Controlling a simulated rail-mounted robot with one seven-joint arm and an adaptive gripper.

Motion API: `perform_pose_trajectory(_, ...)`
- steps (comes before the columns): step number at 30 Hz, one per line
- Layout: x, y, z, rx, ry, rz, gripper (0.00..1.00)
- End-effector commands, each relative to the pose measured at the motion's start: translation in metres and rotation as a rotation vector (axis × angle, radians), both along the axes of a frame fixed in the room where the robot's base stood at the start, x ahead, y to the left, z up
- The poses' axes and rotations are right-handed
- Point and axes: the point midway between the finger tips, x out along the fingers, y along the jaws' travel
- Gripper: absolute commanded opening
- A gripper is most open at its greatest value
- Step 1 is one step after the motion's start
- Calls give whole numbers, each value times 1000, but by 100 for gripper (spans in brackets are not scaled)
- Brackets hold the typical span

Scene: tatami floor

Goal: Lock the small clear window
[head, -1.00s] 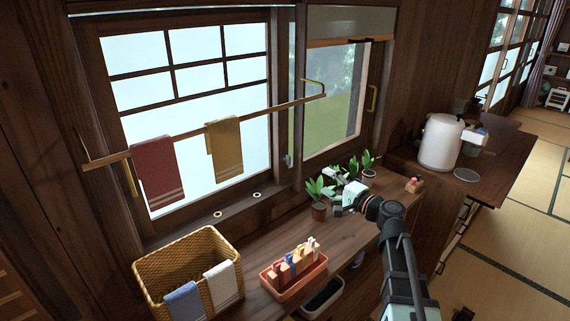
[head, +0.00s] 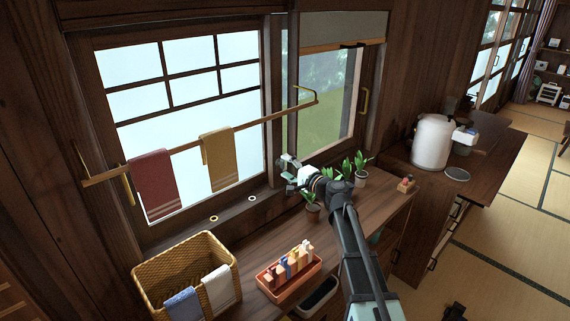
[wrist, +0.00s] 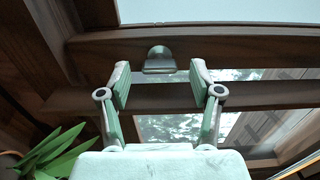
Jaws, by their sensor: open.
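The small clear window (head: 322,105) is the right-hand window, with greenery behind its glass. It stands beside the larger frosted window (head: 215,135). Its glass also shows in the wrist view (wrist: 180,129). A rounded grey metal latch (wrist: 159,58) is on the dark wooden frame in the wrist view. My gripper (head: 287,166) is at the post between the two windows, above the sill. In the wrist view my gripper (wrist: 160,76) is open, its fingers on either side of the latch's lower end. I cannot tell whether they touch it. The latch is hidden in the head view.
Potted plants (head: 361,172) stand on the counter (head: 240,228) close to my arm; leaves (wrist: 45,150) show beside the gripper. A rod (head: 240,128) with towels crosses the windows. A basket (head: 150,288) and an orange tray (head: 270,292) sit at the front left.

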Motion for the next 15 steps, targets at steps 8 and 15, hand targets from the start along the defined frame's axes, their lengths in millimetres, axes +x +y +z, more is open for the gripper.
perform_pose_trajectory(8,10,10,0,1,1,0,65)
perform_pose_trajectory(15,9,10,-1,1,1,0,57)
